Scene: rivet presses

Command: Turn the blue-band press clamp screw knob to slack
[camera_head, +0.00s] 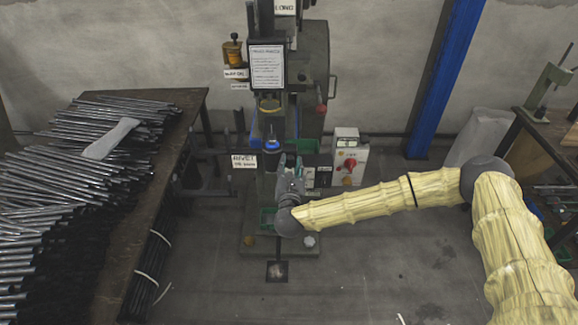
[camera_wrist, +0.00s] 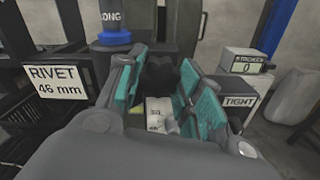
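The press (camera_head: 272,110) stands against the wall in the head view, with a blue band (camera_head: 272,146) low on its column. The blue part also shows at the top of the wrist view (camera_wrist: 115,30). My gripper (camera_head: 289,172) is in front of the press, just below and right of the band. In the wrist view my gripper (camera_wrist: 160,62) has its two teal-padded fingers spread apart. A dark shape, perhaps the clamp screw knob, shows between them. I cannot tell whether the fingers touch it. A "TIGHT" label (camera_wrist: 240,101) is right of the fingers.
A control box with a red knob (camera_head: 349,163) stands to the right. A table (camera_head: 150,210) piled with metal rods (camera_head: 85,150) is at left. A blue post (camera_head: 445,75) stands behind. Open floor lies right of centre.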

